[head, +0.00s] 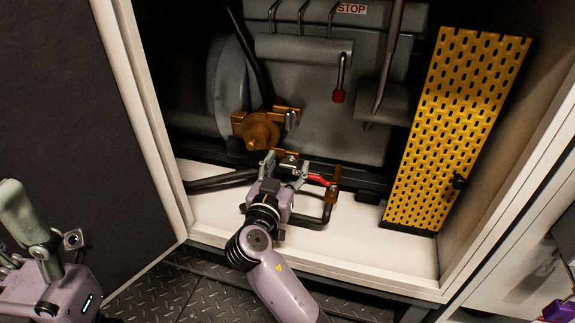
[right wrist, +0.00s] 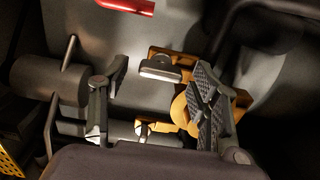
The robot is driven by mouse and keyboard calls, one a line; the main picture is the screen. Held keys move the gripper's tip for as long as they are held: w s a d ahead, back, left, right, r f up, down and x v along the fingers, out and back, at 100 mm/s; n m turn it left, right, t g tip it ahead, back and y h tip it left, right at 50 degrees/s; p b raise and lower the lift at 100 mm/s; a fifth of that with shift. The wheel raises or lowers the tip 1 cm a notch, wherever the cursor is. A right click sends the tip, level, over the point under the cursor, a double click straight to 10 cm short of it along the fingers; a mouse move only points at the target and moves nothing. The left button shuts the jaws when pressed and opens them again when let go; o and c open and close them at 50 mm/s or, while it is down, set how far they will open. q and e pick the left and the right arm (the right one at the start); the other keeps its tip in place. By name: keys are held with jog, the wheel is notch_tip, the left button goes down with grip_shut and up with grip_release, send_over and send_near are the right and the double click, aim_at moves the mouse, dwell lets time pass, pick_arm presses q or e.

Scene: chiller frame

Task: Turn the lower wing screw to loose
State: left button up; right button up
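The orange valve body (head: 262,130) sits low on the grey machine. The upper wing screw (head: 292,120) stands at its right side. In the right wrist view, which looks turned over, the lower wing screw (right wrist: 160,68) shows a flat grey wing in front of an orange bracket (right wrist: 160,52). My right gripper (head: 286,167) is open just below the valve body and covers part of that area. Its fingers (right wrist: 155,105) stand either side of the screw's wing, with gaps and no visible contact. My left gripper (head: 20,215) is at the lower left, partly cut off, away from the machine.
A red lever (head: 319,180) on a bent pipe lies close to the right of my right gripper. A red-tipped lever (head: 339,95) hangs above. A yellow perforated panel (head: 440,130) leans at right. The white cabinet floor (head: 370,240) is clear in front.

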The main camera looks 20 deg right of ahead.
jog(key=c, duration=1.1)
